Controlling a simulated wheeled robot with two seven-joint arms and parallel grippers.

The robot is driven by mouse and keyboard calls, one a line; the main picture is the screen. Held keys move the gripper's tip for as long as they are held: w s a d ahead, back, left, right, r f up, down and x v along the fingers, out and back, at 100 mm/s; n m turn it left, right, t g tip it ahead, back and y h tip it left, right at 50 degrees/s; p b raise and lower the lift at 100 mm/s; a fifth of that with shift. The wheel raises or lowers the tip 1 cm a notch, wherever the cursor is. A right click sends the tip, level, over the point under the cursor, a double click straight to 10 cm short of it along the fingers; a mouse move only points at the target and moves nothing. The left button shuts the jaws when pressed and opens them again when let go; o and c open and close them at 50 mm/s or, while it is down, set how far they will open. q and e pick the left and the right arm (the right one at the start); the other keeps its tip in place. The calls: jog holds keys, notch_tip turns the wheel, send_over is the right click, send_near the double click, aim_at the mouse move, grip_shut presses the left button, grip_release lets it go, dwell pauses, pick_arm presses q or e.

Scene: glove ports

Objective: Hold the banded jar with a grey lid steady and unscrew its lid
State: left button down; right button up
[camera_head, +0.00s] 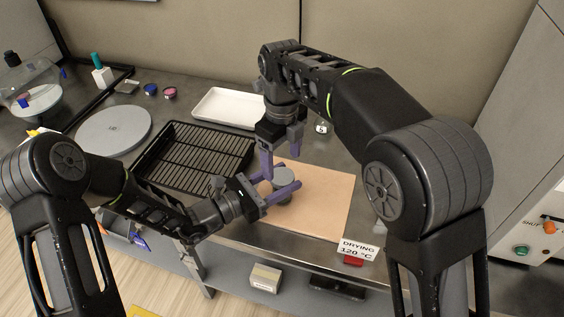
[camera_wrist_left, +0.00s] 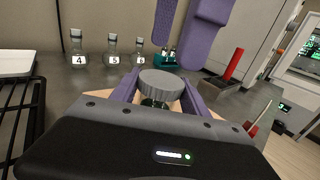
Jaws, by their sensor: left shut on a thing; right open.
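The jar's grey ridged lid (camera_wrist_left: 160,84) shows in the left wrist view, with a small strip of the greenish jar (camera_wrist_left: 154,103) below it. In the head view the grey lid (camera_head: 283,176) sits between the purple fingers of my left gripper (camera_head: 284,190), which is shut on the jar. The jar stands upright over a tan mat (camera_head: 325,200); its bands are mostly hidden. My right gripper (camera_head: 281,160) is open, pointing down just above and behind the lid, apart from it. Its purple fingers (camera_wrist_left: 186,38) also hang above the lid in the left wrist view.
A black wire rack (camera_head: 196,155) lies left of the mat, with a white tray (camera_head: 228,108) behind it. A round grey plate (camera_head: 113,130) is farther left. Several numbered bottles (camera_wrist_left: 112,50) stand behind the jar. A "DRYING 120 °C" sign (camera_head: 357,249) is at the table's front edge.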

aim_at(282, 176)
jog(key=shift+c, duration=0.4)
notch_tip(282, 176, up, 4)
jog(key=shift+f, duration=0.25)
jog(key=shift+f, duration=4.05)
jog(key=c, duration=1.4)
jog(key=o, duration=1.5)
